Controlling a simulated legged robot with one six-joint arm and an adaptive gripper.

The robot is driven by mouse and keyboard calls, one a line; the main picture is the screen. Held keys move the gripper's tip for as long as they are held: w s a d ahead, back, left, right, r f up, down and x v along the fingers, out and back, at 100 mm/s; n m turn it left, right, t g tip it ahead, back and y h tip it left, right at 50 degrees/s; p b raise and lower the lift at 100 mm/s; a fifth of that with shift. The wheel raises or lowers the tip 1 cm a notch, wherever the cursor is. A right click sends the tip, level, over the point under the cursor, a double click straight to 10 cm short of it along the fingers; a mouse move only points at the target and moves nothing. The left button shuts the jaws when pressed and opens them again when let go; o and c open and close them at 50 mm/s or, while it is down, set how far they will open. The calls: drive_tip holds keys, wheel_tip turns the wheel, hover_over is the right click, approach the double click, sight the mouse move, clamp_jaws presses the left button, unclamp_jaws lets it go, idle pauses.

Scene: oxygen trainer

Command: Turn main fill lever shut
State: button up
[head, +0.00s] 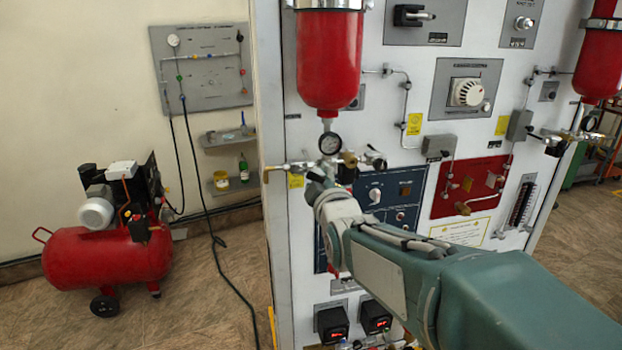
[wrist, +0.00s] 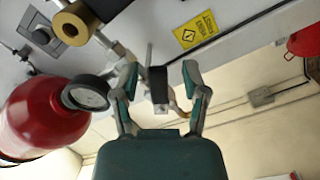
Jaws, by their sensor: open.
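My gripper (wrist: 160,84) is open in the wrist view, with one teal finger on each side of a dark, flat handle (wrist: 158,88). This handle appears to be the main fill lever; no label shows on it. It stands between the fingers with a visible gap on each side, and I cannot tell its depth between them. In the head view my gripper (head: 322,178) is at the brass pipework (head: 290,167) below the pressure gauge (head: 330,143). The lever is hard to make out there, partly hidden by my wrist.
A red cylinder (head: 330,62) hangs just above the gauge; it is close at left in the wrist view (wrist: 38,118). The white panel (head: 400,100) carries knobs and fittings. A red compressor (head: 108,245) stands on the floor at left, with open floor around it.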

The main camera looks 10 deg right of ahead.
clamp_jaws()
drive_tip(key=shift+f, duration=0.15)
drive_tip(key=shift+a+f+m, duration=0.35)
drive_tip(key=shift+a+m, duration=0.25)
drive_tip(key=shift+m, duration=1.3)
drive_tip(key=shift+a+f+m, duration=0.35)
drive_tip(key=shift+a+m, duration=0.2)
drive_tip(key=shift+m, duration=1.35)
drive_tip(key=shift+a+f+m, duration=0.35)
drive_tip(key=shift+a+m, duration=0.25)
drive_tip(key=shift+m, duration=1.3)
